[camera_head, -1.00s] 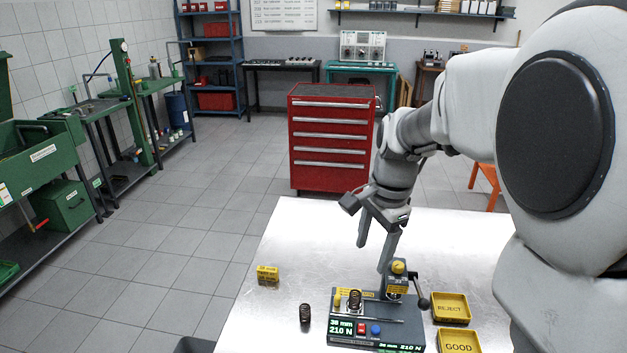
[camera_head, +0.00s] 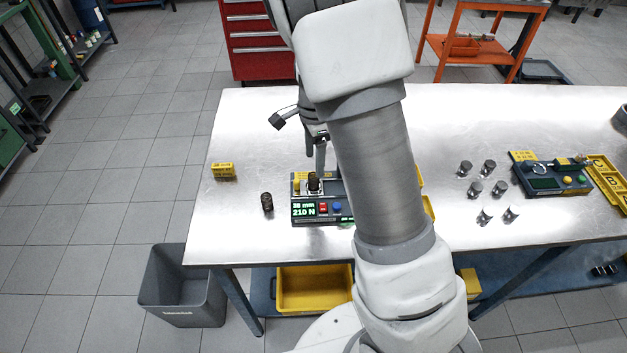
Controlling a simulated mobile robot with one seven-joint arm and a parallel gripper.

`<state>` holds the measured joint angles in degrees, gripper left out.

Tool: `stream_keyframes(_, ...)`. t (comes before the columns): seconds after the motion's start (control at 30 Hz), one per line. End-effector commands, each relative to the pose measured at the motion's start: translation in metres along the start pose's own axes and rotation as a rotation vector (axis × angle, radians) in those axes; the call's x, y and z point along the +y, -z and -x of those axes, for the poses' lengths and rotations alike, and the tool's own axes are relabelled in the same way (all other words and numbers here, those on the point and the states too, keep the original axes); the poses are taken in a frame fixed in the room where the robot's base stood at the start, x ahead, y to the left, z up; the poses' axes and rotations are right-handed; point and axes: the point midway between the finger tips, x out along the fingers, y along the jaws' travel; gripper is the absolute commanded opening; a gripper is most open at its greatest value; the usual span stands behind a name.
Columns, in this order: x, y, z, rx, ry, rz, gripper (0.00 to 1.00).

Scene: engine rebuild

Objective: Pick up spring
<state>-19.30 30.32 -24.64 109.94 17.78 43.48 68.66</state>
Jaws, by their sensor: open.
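One dark coil spring (camera_head: 267,202) stands upright on the metal table, left of the spring tester (camera_head: 322,213). A second dark spring (camera_head: 313,182) stands on the tester, whose display reads 36 mm and 210 N. My gripper (camera_head: 316,165) is open, fingers pointing down, just above or beside the spring on the tester. From this angle I cannot tell whether the fingers are around that spring. My arm hides the right part of the tester and most of the yellow trays beside it.
A small yellow block (camera_head: 223,170) lies at the table's left. Several metal cylinders (camera_head: 475,188) and a second dark device (camera_head: 550,178) are on the right. A grey bin (camera_head: 183,290) stands on the floor by the table's front left.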

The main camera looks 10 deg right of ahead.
Motion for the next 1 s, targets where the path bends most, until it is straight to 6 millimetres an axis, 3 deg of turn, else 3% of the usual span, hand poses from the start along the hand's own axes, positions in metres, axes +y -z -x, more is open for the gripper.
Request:
stream_keyframes(0.27, 0.001, -0.002, -0.022, 0.000, -0.003, 0.001, 0.71)
stream_keyframes(0.53, 0.002, -0.004, -0.059, 0.000, -0.001, 0.000, 0.71)
stream_keyframes(0.83, 0.002, -0.005, -0.065, -0.001, 0.001, 0.001, 0.71)
stream_keyframes(1.0, 0.002, -0.005, -0.064, -0.001, 0.000, 0.001, 0.42)
